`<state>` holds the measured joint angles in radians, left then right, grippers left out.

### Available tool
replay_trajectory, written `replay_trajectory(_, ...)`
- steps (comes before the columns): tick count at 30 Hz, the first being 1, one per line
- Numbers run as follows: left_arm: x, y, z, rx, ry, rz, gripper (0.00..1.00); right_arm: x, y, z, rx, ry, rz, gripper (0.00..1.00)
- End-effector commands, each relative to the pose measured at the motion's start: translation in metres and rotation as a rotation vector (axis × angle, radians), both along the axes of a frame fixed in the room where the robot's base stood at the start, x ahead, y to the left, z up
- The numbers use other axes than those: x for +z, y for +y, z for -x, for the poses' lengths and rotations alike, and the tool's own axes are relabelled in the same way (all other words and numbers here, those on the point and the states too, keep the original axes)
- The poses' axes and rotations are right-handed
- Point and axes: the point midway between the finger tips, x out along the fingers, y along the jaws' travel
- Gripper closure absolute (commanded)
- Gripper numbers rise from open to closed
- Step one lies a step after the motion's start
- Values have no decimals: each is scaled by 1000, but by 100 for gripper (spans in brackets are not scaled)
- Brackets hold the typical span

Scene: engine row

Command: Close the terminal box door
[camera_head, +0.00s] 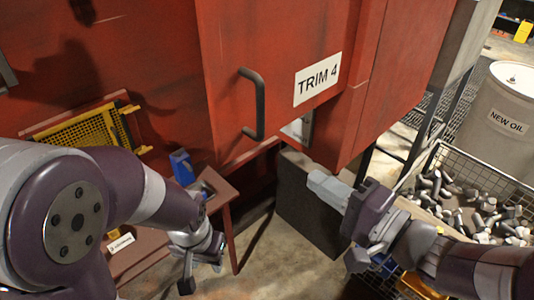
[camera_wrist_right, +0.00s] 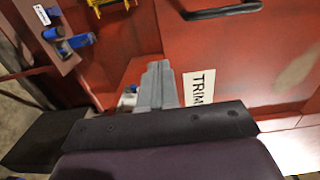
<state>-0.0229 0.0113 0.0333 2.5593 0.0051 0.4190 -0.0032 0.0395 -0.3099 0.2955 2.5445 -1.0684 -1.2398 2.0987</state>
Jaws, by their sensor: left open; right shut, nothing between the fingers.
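My right gripper (camera_head: 318,184) is shut and empty, below and in front of the box, apart from the handle. My left gripper (camera_head: 203,277) is open and empty, low beside a red table.
The small red table (camera_head: 218,190) holds a blue object (camera_head: 182,167). A yellow grille (camera_head: 80,130) is at left. A wire basket of metal parts (camera_head: 468,205) and a "NEW OIL" drum (camera_head: 505,110) stand at right. A dark block (camera_head: 310,205) stands under the box.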

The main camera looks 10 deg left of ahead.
Motion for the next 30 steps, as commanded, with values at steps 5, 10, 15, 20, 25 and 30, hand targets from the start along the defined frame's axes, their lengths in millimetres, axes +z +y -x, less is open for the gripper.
replay_trajectory(5,-53,0,1,0,1,0,57,-12,14,-8,-1,-11,-3,100)
replay_trajectory(10,-35,0,0,0,0,0,57,2,44,-30,1,-1,-4,100)
replay_trajectory(15,-27,0,0,0,0,0,57,2,73,-52,-2,0,-3,100)
replay_trajectory(20,-16,0,0,0,0,0,57,2,94,-68,-3,-1,-3,100)
replay_trajectory(25,-12,0,0,0,0,0,57,1,104,-77,-6,-2,-4,100)
replay_trajectory(30,-12,0,0,0,1,0,57,-1,106,-78,-6,-2,-3,100)
